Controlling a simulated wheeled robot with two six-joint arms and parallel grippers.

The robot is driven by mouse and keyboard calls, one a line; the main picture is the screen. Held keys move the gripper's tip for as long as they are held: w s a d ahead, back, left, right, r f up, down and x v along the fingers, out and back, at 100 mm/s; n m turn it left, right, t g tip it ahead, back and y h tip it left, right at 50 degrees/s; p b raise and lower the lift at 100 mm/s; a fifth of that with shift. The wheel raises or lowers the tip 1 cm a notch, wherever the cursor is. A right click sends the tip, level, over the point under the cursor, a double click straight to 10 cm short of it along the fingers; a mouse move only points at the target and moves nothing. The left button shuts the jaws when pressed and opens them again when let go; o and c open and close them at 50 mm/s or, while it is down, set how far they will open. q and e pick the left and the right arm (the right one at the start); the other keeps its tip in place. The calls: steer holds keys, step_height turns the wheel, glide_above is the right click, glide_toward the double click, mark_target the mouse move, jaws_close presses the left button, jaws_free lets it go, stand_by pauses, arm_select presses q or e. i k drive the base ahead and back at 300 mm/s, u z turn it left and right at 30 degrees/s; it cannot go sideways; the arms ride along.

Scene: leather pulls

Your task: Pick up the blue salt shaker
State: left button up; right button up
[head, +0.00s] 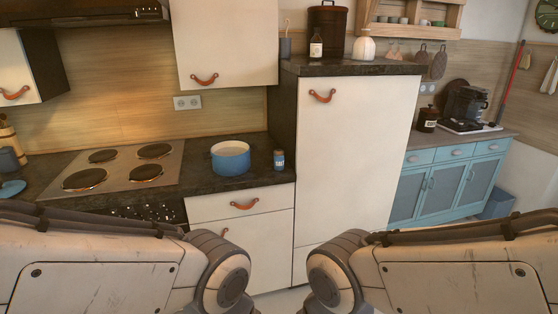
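A small blue salt shaker (279,161) with a pale label stands upright on the dark countertop. It is just right of a blue pot (231,158) and close to the tall cabinet's side. Both of my arms come in low from the left and right edges, well in front of the counter. Neither gripper shows in the head view; only arm links and joints are visible. Nothing is touching the shaker except the counter beneath it.
A stove (117,168) with several burners lies left of the pot. The tall cream cabinet (352,150) bounds the counter on the right. A wall cabinet (225,45) hangs above. A strip of bare countertop (235,183) lies in front of the pot.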

mark_target(278, 153)
steer(key=k, duration=0.6)
steer(key=u, duration=0.55)
steer(key=i, duration=0.65)
steer(key=u, duration=0.65)
steer(key=i, duration=0.85)
steer(key=z, duration=0.3)
steer(key=i, duration=0.9)
steer(key=z, duration=0.55)
